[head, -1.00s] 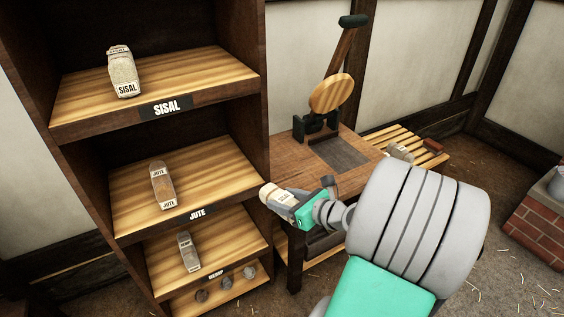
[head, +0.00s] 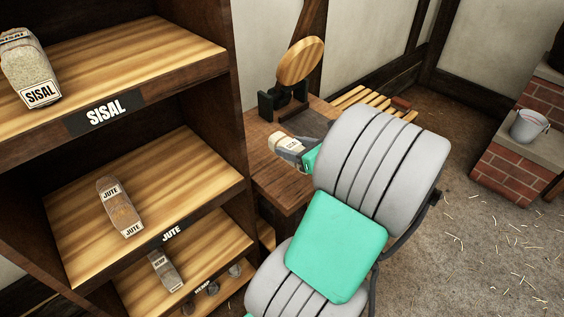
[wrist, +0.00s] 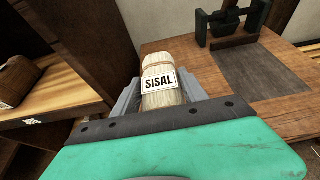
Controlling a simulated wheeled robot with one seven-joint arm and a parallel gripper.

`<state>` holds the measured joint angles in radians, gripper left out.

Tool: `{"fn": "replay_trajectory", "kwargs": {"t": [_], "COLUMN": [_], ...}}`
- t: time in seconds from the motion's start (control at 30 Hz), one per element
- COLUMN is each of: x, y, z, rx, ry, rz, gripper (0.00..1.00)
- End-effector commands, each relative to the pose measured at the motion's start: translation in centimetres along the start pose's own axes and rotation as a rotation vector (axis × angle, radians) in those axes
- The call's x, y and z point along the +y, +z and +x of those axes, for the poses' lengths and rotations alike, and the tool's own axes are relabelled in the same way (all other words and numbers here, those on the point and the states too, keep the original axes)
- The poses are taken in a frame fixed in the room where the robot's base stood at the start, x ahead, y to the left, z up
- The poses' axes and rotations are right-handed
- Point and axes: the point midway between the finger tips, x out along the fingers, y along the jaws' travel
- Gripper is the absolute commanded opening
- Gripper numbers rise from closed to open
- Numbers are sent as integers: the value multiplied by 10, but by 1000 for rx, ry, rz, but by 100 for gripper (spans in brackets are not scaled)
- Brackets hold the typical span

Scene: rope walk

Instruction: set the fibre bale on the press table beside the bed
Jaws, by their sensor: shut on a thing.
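My gripper (wrist: 162,97) is shut on a pale fibre bale (wrist: 158,72) with a SISAL label, its grey fingers on either side. In the head view the bale (head: 284,142) shows at the end of my arm, over the near left part of the wooden press table (head: 262,172). The wrist view shows the dark grey bed (wrist: 265,75) to the right of the bale, with bare table top between them. I cannot tell whether the bale touches the table. My arm hides part of the table and bed in the head view.
A shelf rack (head: 238,130) stands close on the left, with a sisal bale (head: 30,68), a jute bale (head: 120,208) and a hemp bale (head: 165,270). The press's round wooden disc (head: 301,61) rises behind the bed. A slatted bench (head: 362,98) stands beyond.

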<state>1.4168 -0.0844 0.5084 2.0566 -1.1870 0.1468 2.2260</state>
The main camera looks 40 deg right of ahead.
Motion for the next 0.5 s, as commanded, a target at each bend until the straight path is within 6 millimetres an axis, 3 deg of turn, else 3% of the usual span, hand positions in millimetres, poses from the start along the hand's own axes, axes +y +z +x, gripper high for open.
{"fn": "replay_trajectory", "kwargs": {"t": [0.03, 0.2, 0.4, 0.5], "x": [-1, -11, -17, -17], "y": [-12, -30, -41, -64], "z": [18, 52, 72, 80], "rx": [0, 0, -1, 0], "ry": [7, 2, 0, -3], "rz": [0, 2, 1, 5], "gripper": [0, 0, 0, 0]}}
